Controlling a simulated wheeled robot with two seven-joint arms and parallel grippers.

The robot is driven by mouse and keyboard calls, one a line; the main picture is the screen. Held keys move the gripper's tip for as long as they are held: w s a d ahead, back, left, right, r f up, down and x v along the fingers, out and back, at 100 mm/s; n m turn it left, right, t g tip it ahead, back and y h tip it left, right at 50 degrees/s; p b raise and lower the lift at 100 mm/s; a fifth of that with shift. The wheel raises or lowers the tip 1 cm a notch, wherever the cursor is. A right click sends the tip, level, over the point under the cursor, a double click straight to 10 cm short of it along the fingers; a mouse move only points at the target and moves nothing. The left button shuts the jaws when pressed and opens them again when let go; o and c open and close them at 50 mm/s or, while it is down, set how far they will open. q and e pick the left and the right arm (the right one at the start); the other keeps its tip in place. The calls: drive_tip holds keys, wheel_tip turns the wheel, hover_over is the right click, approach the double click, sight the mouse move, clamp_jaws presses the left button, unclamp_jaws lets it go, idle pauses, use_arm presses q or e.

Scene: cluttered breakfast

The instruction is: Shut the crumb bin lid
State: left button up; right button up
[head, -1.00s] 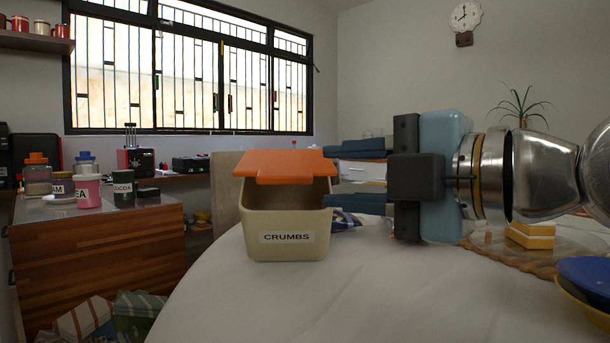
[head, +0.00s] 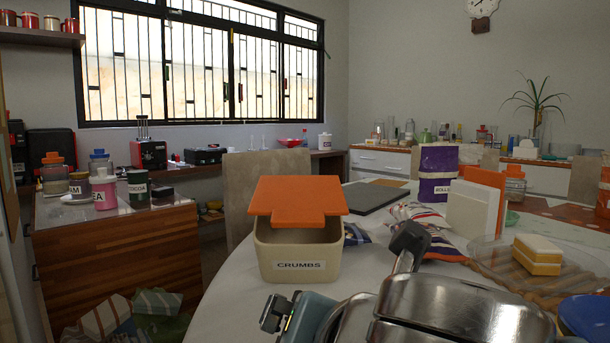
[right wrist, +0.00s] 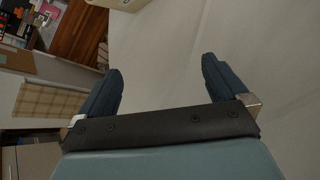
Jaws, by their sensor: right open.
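The crumb bin (head: 298,265) is a cream box labelled CRUMBS, standing upright near the table's left edge in the head view. Its orange lid (head: 298,198) is partly open, with a gap showing the inside under its front edge. A cream corner at the top of the right wrist view looks like the bin (right wrist: 128,4). My right gripper is low in front of the bin in the head view, its fingers not clearly seen there. In the right wrist view my right gripper (right wrist: 160,78) is open and empty, apart from the bin. My left gripper is not in view.
Patterned packets (head: 425,232), a purple canister (head: 437,172) and a dark board (head: 370,197) stand right of and behind the bin. A cake slice (head: 538,254) sits on a glass plate further right. A chair back (head: 262,180) is behind the bin. White tabletop lies bare around the bin's front.

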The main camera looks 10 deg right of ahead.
sight(298, 224)
drive_tip(key=s+a+r+n+t+h+p, duration=0.35)
drive_tip(key=r+t, duration=0.25)
drive_tip(key=r, duration=0.2)
drive_tip(key=shift+m, duration=0.25)
drive_tip(key=w, duration=0.4)
drive_tip(key=w+d, duration=0.1)
drive_tip(key=w, duration=0.4)
drive_tip(key=w+d, duration=0.1)
drive_tip(key=w, duration=0.3)
drive_tip(key=shift+w+d+b, duration=0.15)
drive_tip(key=shift+b, duration=0.2)
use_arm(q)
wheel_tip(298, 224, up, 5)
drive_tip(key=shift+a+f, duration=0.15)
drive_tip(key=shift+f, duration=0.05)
